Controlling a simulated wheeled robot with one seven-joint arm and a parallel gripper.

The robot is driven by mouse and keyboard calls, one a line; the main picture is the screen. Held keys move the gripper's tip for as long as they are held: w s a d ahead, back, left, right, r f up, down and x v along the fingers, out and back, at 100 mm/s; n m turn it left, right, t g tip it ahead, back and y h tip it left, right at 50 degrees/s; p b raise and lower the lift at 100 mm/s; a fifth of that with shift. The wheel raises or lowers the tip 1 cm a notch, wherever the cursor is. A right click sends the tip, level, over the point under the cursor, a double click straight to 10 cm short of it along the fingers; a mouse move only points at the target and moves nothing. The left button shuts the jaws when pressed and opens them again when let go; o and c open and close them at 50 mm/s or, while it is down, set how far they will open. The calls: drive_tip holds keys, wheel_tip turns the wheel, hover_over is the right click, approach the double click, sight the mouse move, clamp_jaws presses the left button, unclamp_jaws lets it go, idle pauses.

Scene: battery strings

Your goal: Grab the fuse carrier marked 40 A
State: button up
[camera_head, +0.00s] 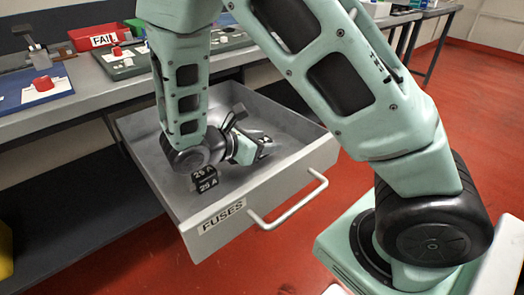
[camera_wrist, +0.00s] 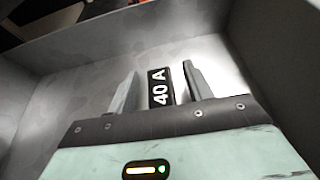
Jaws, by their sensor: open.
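The fuse carrier marked 40 A (camera_wrist: 159,88) is a small black block with white lettering. In the wrist view it sits on the drawer floor between the two fingers of my gripper (camera_wrist: 162,77). The fingers are open, with a gap visible on each side of the carrier. In the head view my gripper (camera_head: 247,146) is down inside the open drawer, and I cannot make out the 40 A carrier there. Another black fuse carrier, marked 25 A (camera_head: 206,181), stands in the drawer to the left of my gripper, near the front.
The grey drawer labelled FUSES (camera_head: 222,216) is pulled out, its walls around my gripper and a bar handle (camera_head: 290,200) on its front. The bench above holds a red FAIL bin (camera_head: 98,36), a blue board (camera_head: 35,88) and a green board (camera_head: 125,65).

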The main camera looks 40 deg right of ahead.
drive_tip(key=x, duration=0.2)
drive_tip(key=shift+d+f, duration=0.15)
drive_tip(key=shift+d, duration=0.05)
clamp_jaws()
